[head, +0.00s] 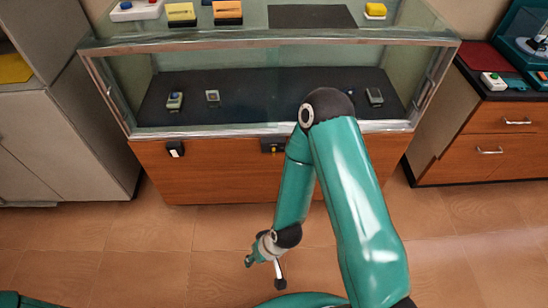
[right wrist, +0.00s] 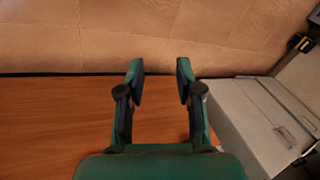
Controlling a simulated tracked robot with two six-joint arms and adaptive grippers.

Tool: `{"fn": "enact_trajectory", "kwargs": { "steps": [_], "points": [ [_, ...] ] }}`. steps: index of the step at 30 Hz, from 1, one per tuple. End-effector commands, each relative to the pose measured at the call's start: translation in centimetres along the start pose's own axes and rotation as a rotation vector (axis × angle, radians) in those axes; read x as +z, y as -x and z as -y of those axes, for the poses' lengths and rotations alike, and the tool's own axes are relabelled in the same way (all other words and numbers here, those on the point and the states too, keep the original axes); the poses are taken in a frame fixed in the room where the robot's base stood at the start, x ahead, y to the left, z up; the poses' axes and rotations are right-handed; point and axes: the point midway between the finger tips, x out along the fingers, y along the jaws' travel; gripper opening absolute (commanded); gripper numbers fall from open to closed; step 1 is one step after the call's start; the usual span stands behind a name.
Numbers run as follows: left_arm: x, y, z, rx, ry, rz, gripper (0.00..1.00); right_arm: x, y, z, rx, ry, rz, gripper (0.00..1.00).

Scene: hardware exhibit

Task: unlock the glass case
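The glass case (head: 275,47) stands ahead in the head view on a wooden base (head: 220,175). A small dark lock-like fitting (head: 273,146) with a yellowish part sits at the base's top edge, partly beside my right arm. A dark and white fitting (head: 175,149) hangs further left on the base. My right gripper (head: 264,266) is low over the floor in front of the case, apart from it. In the right wrist view my right gripper (right wrist: 160,70) has its fingers spread with nothing between them. My left gripper is out of view. I cannot make out a key.
Several small devices lie on the case's dark inner mat (head: 240,82). Yellow and orange boxes (head: 228,12) stand on top. Grey cabinets (head: 60,140) are left, a wooden drawer unit (head: 490,145) right. The tiled floor (head: 150,240) before the case is clear.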

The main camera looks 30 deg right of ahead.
Motion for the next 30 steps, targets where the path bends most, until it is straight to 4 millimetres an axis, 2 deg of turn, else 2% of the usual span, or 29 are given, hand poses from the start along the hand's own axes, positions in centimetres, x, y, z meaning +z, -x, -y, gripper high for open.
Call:
{"fn": "enact_trajectory", "kwargs": {
  "steps": [1, 5, 6, 9, 12, 15, 19, 24, 30],
  "points": [
    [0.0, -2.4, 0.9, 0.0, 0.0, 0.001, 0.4, -1.5, -2.6, -1.2, 0.01, -0.007, -0.076, 0.35],
    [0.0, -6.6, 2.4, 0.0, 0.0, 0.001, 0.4, -7.5, -6.3, -4.2, 0.066, -0.021, -0.36, 0.35],
    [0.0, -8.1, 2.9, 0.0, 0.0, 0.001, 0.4, -9.5, -7.2, -5.4, 0.092, -0.023, -0.462, 0.35],
    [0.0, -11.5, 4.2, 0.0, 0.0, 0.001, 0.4, -14.1, -8.0, -8.5, 0.174, -0.023, -0.723, 0.35],
    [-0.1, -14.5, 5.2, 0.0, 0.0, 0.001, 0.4, -17.5, -7.4, -11.3, 0.272, -0.018, -0.965, 0.35],
    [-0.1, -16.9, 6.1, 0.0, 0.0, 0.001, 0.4, -19.4, -6.0, -13.5, 0.369, -0.007, -1.166, 0.35],
    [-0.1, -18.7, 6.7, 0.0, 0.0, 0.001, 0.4, -20.3, -4.1, -15.1, 0.468, 0.008, -1.346, 0.35],
    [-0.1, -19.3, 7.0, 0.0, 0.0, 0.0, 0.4, -20.8, -2.5, -15.8, 0.529, 0.018, -1.448, 0.35],
    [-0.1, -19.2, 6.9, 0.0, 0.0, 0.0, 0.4, -22.7, -2.1, -16.4, 0.534, 0.016, -1.46, 0.35]
  ]
}}
